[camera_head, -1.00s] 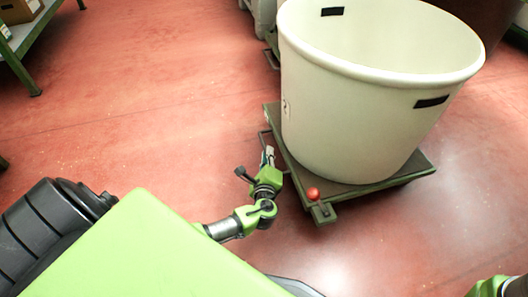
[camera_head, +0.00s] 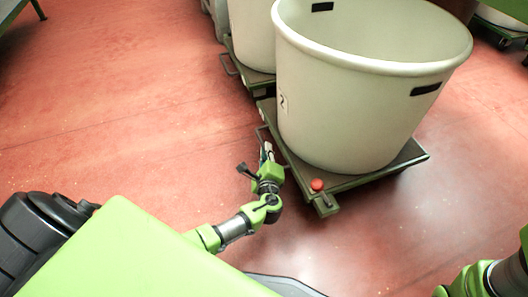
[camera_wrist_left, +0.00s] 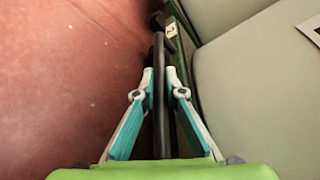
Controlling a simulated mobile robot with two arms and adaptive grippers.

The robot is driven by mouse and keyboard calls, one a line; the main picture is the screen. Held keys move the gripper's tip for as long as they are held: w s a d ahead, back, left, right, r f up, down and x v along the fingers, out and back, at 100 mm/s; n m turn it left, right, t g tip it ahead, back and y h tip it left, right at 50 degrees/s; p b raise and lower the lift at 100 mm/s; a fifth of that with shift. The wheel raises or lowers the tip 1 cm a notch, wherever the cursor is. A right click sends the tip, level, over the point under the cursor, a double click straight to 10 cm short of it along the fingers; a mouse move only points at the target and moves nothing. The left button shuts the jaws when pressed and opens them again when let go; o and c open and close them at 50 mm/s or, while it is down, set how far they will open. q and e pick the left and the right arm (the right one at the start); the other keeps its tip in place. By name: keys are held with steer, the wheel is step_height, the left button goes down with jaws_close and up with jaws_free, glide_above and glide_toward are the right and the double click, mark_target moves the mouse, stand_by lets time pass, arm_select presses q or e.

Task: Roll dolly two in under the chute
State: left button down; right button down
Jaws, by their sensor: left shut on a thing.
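Dolly two (camera_head: 345,183) is a low dark-green platform carrying a large cream tub (camera_head: 350,100). A small label with a 2 (camera_wrist_left: 171,30) shows on its edge in the left wrist view. A red knob (camera_head: 317,184) sits on its near corner. My left gripper (camera_head: 267,155) is at the dolly's left side. In the left wrist view its fingers (camera_wrist_left: 158,82) are shut on the dark handle bar (camera_wrist_left: 158,50), one on each side. Of my right arm only a part shows at the lower right; its gripper is out of frame. I see no chute.
Another cream tub (camera_head: 252,35) on a dolly (camera_head: 250,78) stands close behind dolly two. A further green dolly (camera_head: 500,28) is at the top right. A green shelf leg (camera_head: 39,10) shows at the top left. The red floor (camera_head: 120,120) to the left is clear.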

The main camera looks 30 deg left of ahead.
arm_select(q)
steer(key=shift+w+d, duration=0.15)
steer(key=shift+d, duration=0.15)
steer(key=c, duration=2.2)
jaws_free()
steer(key=shift+o, duration=0.6)
steer(key=shift+r, duration=0.15)
step_height(320, 180, up, 10)
